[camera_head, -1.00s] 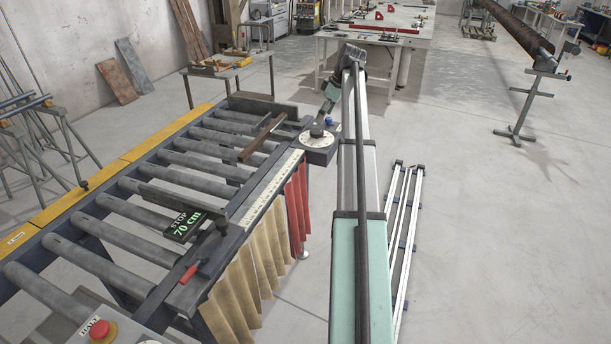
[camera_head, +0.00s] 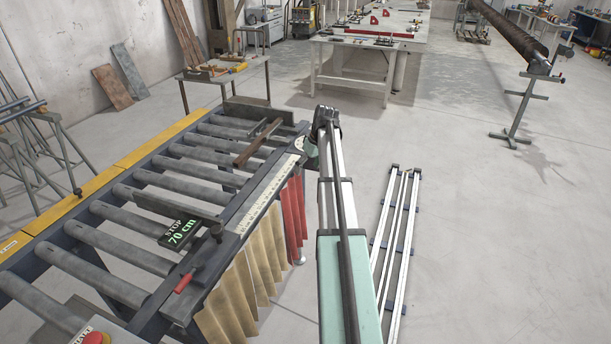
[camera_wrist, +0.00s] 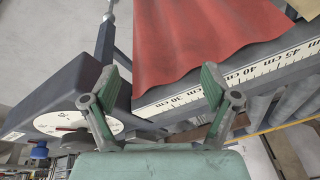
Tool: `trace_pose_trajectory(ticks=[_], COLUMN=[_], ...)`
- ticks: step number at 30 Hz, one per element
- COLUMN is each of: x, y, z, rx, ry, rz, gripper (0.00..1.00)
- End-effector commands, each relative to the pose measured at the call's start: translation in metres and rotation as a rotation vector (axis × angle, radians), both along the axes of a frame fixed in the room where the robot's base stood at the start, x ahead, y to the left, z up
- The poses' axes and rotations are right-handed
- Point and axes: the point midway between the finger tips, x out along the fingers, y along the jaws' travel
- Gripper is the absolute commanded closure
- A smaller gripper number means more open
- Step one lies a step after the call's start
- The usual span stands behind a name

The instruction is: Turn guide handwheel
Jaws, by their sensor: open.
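The dark dial box with a round white graduated dial (camera_wrist: 103,124) lies at the left in the wrist view, close beside the left finger. The dark knob at the dial's centre is partly out of clear view behind that finger. In the head view only a bit of the white dial (camera_head: 297,143) shows at the far end of the ruler, the rest covered by my arm. The head view does not show the fingers clearly.
A white ruler strip (camera_wrist: 246,76) and a red curtain (camera_wrist: 200,35) lie just beyond my fingers. White rails (camera_head: 397,230) lie on open floor at right.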

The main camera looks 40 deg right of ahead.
Motion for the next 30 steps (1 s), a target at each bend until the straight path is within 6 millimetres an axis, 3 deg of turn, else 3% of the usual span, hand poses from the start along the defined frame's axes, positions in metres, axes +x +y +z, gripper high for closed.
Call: trace_pose_trajectory(ticks=[9, 25, 30], x=[-0.005, -0.005, -0.003], y=[0.013, 0.014, 0.011], z=[-0.024, -0.025, -0.025], rx=[0.006, 0.008, 0.008], ry=[0.022, 0.024, 0.019], rz=[-0.038, -0.046, -0.132], gripper=[0.14, 0.14, 0.14])
